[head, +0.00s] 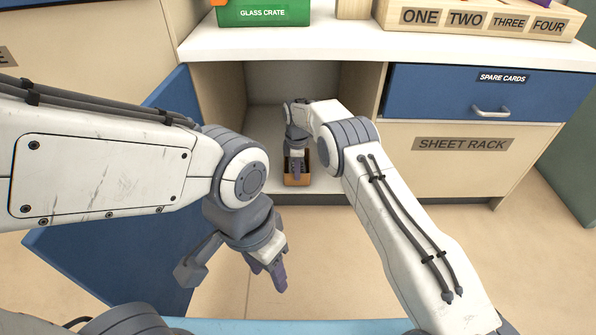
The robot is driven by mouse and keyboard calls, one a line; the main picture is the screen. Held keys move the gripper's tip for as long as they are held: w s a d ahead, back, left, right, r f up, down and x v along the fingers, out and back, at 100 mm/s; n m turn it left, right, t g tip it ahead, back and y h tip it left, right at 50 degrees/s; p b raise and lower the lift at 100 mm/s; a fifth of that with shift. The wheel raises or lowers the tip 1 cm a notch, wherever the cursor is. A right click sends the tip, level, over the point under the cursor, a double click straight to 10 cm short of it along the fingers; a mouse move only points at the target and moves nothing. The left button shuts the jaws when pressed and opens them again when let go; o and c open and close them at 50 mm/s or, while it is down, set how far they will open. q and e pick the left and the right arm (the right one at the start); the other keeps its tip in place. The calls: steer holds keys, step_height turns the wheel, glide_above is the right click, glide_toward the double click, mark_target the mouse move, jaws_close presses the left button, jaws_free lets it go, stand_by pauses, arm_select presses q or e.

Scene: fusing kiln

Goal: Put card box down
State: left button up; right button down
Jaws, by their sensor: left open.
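The card box (297,181) is a small orange-brown box standing upright on the floor of the open cupboard (262,172), near its front edge. My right gripper (297,168) reaches down into the cupboard, with its fingers at the box and partly inside its outline. Whether they grip a wall of the box cannot be seen, as the wrist and fingers cover much of it. My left gripper (267,272) is open and empty, pointing down in front of the cupboard, well apart from the box.
The blue cupboard door (85,262) stands swung open at the left. The counter (330,42) above carries a green glass crate (262,14) and a numbered wooden rack (480,20). The spare cards drawer (480,95) is shut. Cupboard floor beside the box is clear.

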steer(key=shift+f, duration=0.6)
stand_by(0.4)
steer(key=c, duration=1)
jaws_free()
